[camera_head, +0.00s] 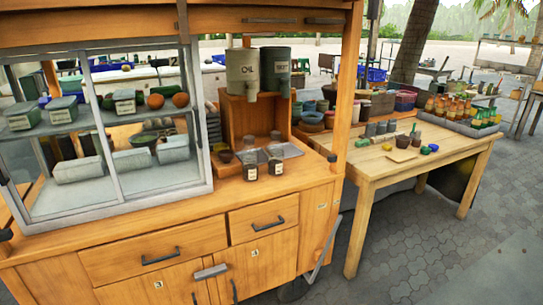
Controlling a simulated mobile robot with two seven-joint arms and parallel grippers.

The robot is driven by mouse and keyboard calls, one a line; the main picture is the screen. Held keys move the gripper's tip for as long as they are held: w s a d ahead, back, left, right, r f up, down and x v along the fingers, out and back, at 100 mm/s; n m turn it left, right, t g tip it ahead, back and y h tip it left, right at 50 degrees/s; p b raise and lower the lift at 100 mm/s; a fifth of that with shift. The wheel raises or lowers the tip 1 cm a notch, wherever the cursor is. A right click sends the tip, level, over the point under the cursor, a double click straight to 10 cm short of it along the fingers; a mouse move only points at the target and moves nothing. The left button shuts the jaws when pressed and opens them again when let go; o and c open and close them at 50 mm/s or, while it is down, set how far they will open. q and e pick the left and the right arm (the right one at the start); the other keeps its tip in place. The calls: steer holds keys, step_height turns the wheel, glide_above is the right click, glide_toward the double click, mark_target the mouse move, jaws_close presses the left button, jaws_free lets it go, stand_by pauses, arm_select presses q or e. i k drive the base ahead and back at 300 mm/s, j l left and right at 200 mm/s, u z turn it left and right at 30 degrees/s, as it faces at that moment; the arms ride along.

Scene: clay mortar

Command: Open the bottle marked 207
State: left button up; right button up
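The left bottle (250,167) and the right bottle (276,162) are close together. Each seems to bear a pale label, but the marks are too small to read, so I cannot tell which is 207. Both tops appear to be on. Several more bottles (460,108) with orange and green contents stand in a grey crate on the table at right; their marks are unreadable too. Neither of my grippers is in view.
A glass case (110,195) fills the cart's left side. Two large grey-green dispensers (242,72) stand on a wooden box behind the bottles. A cart post (347,80) rises to their right. The side table's front (385,170) is clear.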

mark_target(276, 148)
steer(key=i+l+u, duration=0.15)
steer(key=l, duration=0.2)
steer(key=i+l+u, duration=0.1)
steer(key=l, duration=0.25)
steer(key=i+l+u, duration=0.15)
steer(key=l, duration=0.2)
steer(key=i, duration=0.05)
